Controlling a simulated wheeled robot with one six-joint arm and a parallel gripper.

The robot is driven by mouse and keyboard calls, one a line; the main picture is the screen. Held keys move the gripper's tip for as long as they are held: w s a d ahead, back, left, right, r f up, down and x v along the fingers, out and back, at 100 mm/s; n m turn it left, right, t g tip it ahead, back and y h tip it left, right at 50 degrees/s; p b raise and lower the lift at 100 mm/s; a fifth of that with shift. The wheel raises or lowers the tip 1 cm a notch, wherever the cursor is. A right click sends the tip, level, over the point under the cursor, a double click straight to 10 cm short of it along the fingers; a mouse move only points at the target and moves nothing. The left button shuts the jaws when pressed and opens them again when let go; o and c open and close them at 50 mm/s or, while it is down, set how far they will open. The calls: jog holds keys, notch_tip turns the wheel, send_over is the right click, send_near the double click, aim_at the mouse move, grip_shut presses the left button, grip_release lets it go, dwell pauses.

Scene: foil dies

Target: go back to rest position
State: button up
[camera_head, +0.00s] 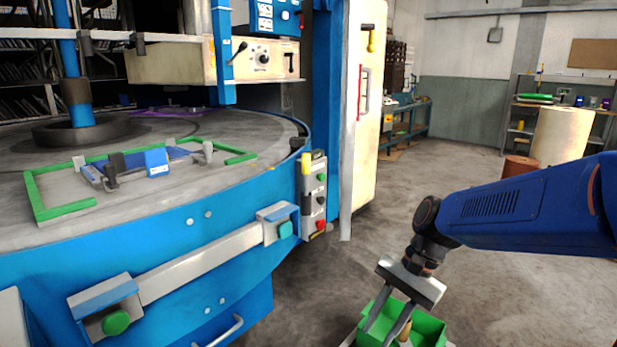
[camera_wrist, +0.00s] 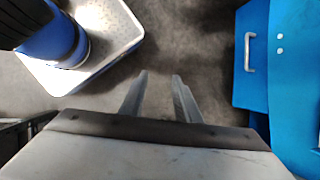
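My gripper (camera_head: 386,324) is at the lower right of the head view, pointing down, with its fingers in front of a green bin (camera_head: 428,327). In the wrist view, my gripper (camera_wrist: 160,80) has two fingers standing apart with only grey floor showing between them. It is open and empty. The head view does not clearly show whether the fingertips are inside the bin or in front of it.
A blue round-table machine (camera_head: 170,287) fills the left, with a green frame (camera_head: 66,211) and a blue die part (camera_head: 157,162) on top. A button box (camera_head: 314,192) sits on its edge. Open floor (camera_head: 480,220) lies behind my arm.

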jog(key=s+d+r+n+t+h, duration=0.3)
jog(key=s+d+n+t+h, duration=0.2)
jog(key=s+d, duration=0.5)
jog(key=shift+s+d+n+t, duration=0.15)
jog(key=shift+d+n+t, duration=0.95)
jog(key=shift+d+n, duration=0.8)
jog(key=shift+d+r, duration=0.1)
